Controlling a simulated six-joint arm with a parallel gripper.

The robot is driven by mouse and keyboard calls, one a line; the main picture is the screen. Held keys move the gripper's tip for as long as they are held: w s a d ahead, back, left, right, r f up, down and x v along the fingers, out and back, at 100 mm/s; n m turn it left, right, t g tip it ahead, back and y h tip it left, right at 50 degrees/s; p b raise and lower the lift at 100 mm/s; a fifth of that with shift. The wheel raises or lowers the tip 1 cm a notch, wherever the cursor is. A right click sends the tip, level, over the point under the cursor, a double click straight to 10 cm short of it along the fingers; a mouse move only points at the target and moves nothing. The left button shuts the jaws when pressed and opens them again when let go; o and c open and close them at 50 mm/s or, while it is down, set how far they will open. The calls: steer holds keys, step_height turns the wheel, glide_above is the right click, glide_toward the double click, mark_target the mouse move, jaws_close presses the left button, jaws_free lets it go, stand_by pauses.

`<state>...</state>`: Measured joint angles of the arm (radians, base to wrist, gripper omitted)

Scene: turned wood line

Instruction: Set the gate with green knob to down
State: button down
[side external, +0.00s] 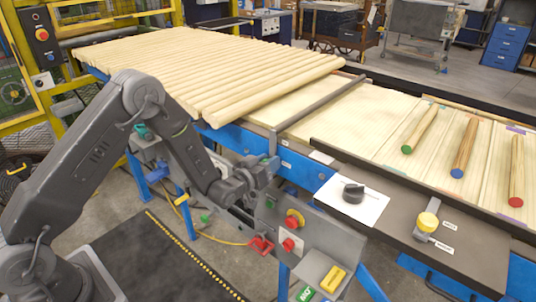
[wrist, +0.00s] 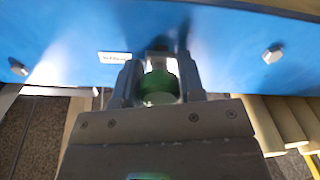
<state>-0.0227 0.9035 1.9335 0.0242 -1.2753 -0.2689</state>
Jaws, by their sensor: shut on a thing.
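My gripper (side external: 260,172) is at the blue side rail of the line, below the near end of a long grey gate bar (side external: 322,103). The bar runs across the pale bed, in front of the stacked rods. In the wrist view my gripper (wrist: 158,92) is shut on a round green knob (wrist: 158,85), with one finger on each side. The knob is close to the blue rail (wrist: 220,50). In the side view the knob is hidden by my gripper. I cannot tell the bar's exact height above the bed.
Many turned rods (side external: 200,70) lie side by side behind the bar. A grey panel with a red button (side external: 288,244) stands right of my gripper. Rods with green, blue and red ends (side external: 465,148) lie beyond.

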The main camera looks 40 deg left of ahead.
steer(key=c, duration=1)
jaws_free()
steer(key=shift+f, duration=0.35)
steer(key=shift+c, duration=0.2)
steer(key=shift+o, duration=1.4)
steer(key=shift+r, duration=0.1)
steer(key=s, duration=1.4)
steer(key=shift+w, duration=0.1)
